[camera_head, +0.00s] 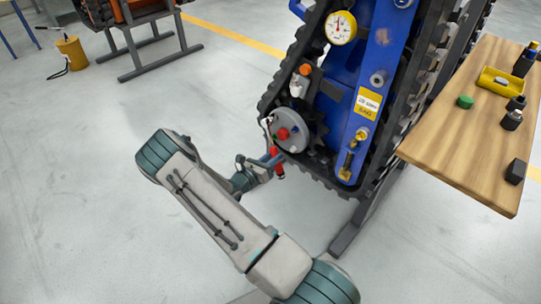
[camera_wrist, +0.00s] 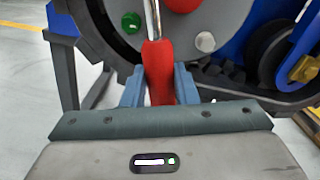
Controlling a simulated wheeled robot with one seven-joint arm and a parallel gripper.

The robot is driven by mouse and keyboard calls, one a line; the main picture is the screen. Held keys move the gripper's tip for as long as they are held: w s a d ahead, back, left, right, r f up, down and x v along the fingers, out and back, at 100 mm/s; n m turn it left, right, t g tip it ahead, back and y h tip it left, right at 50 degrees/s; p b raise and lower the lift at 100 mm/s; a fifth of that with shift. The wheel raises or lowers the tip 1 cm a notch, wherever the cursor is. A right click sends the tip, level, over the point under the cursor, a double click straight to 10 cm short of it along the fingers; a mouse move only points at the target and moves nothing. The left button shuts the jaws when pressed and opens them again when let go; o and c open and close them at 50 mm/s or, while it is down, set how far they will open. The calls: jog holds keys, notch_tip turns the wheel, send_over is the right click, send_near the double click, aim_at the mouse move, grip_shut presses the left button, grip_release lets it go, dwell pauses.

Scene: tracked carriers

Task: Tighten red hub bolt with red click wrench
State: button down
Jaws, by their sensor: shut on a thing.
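My gripper (camera_wrist: 159,88) is shut on the red handle of the click wrench (camera_wrist: 158,62), between its two blue fingers. The wrench's metal shaft runs up out of the top of the wrist view, so its head is hidden there. In the head view the red wrench (camera_head: 276,161) is small, at the lower edge of the grey hub disc (camera_head: 291,130). A red hub bolt (camera_head: 283,133) shows on the disc, and a red part (camera_wrist: 183,3) shows at the top of the wrist view. I cannot tell whether the wrench head sits on a bolt.
A green bolt (camera_wrist: 131,22) and a pale bolt (camera_wrist: 205,41) are also on the disc. The black track (camera_head: 268,95) surrounds the blue carrier frame (camera_head: 385,60). A wooden table (camera_head: 470,130) with small parts stands right.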

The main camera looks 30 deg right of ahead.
jog(key=shift+s+d+r+n+p, duration=0.3)
jog(key=shift+s+r+n+p, duration=0.15)
jog(key=shift+s+n+p, duration=0.35)
jog(key=shift+s+d+r+n+p, duration=0.25)
jog(key=shift+s+r+n+p, duration=0.15)
jog(key=shift+s+n+p, duration=0.4)
jog(key=shift+s+d+r+n+p, duration=0.35)
jog(key=shift+s+r+n+p, duration=0.6)
jog(key=shift+p, duration=0.55)
jog(key=r+n+p, duration=0.1)
jog(key=p, duration=0.1)
jog(key=s+r+n+p, duration=0.1)
jog(key=n, duration=0.1)
jog(key=s+d+r+n+p, duration=0.1)
jog(key=r+n+p, duration=0.1)
jog(key=shift+s+p, duration=0.25)
jog(key=shift+p, duration=0.05)
jog(key=shift+w+a+f+m+b, duration=0.1)
jog(key=shift+w+f+m+b, duration=0.2)
jog(key=shift+f+m+b, duration=0.4)
